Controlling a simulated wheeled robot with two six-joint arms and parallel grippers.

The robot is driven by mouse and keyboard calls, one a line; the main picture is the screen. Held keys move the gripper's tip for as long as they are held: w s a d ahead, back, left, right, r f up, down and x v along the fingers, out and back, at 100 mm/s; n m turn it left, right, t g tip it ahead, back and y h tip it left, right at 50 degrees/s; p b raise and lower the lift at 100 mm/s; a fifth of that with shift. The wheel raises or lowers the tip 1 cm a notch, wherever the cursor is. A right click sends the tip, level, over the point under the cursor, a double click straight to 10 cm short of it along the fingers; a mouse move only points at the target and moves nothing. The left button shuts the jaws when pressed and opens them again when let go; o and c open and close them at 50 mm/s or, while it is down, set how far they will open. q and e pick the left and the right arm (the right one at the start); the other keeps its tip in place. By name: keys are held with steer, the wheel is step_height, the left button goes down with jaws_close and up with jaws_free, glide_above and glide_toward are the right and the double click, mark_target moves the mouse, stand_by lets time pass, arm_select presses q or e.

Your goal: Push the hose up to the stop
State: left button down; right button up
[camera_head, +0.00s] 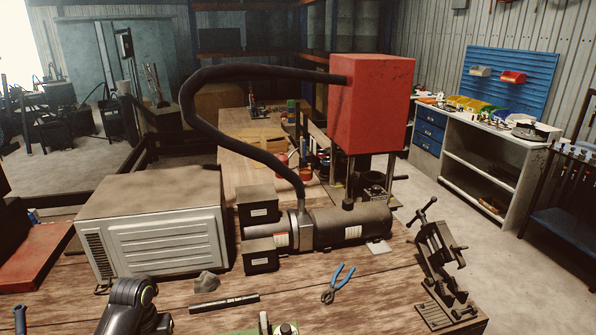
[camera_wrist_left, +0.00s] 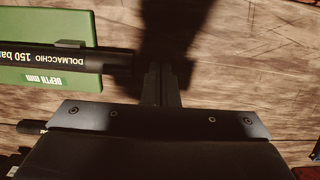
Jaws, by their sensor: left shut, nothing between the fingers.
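In the left wrist view a black hose (camera_wrist_left: 100,61) with white lettering, "DOLMACCHIO 150 bar", lies along a green depth gauge (camera_wrist_left: 88,88) marked "DEPTH mm". A small dark piece (camera_wrist_left: 70,43) sits at the hose's upper edge. The hose's right end sticks out past the gauge. My left gripper (camera_wrist_left: 161,68) is shut and empty, its fingertips close to that end; I cannot tell if they touch. The hose's other end and the stop are outside this view. In the head view part of the green gauge (camera_head: 238,332) shows at the bottom edge. My right gripper is out of view.
A black rod (camera_head: 224,303), blue-handled pliers (camera_head: 337,284) and a grey lump (camera_head: 206,281) lie on the wooden bench. A grey box (camera_head: 155,225), the crimper (camera_head: 350,226) with a red housing (camera_head: 370,105), and a vise (camera_head: 440,270) stand behind and right.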

arm_select(q)
steer(key=shift+d, duration=0.15)
stand_by(0.4)
steer(key=shift+w+d+p, duration=0.25)
steer(key=shift+d+p, duration=0.2)
steer(key=shift+d, duration=0.55)
steer(key=shift+d, duration=0.1)
steer(key=shift+d, duration=0.15)
steer(key=shift+w+d, duration=0.15)
steer(key=shift+d, duration=0.35)
steer(key=shift+d, duration=0.25)
steer(key=shift+w+d+p, duration=0.25)
steer(key=shift+d+p, duration=0.15)
steer(key=shift+d, duration=0.65)
steer(key=shift+w+d+p, duration=0.25)
steer(key=shift+d+p, duration=0.15)
steer(key=shift+d, duration=0.65)
steer(key=shift+a, duration=0.1)
